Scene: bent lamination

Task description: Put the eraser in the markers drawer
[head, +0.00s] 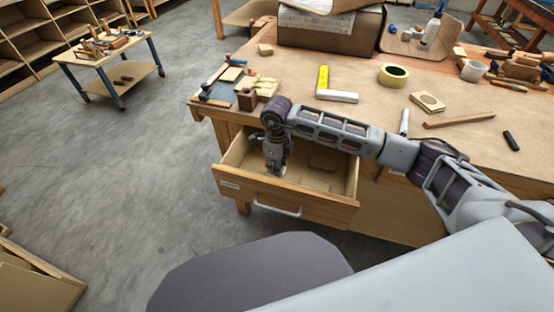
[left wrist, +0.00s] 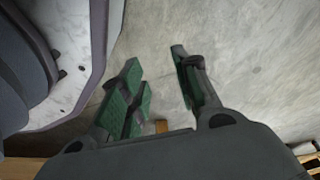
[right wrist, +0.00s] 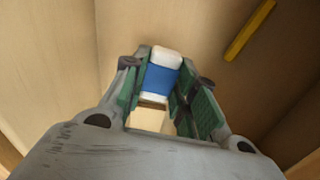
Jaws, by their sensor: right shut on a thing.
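The eraser (right wrist: 160,80), white with a blue sleeve, is between the fingers of my right gripper (right wrist: 160,88) in the right wrist view. The gripper is shut on it. In the head view my right gripper (head: 275,163) points down inside the open drawer (head: 325,209) at the left of the workbench; the eraser cannot be made out there. The drawer front has a small label that I cannot read. A yellow stick-like thing (right wrist: 250,30) lies on the drawer floor. My left gripper (left wrist: 155,75) is open and empty above the grey floor.
The drawer's right side is largely free. My right arm crosses above the drawer.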

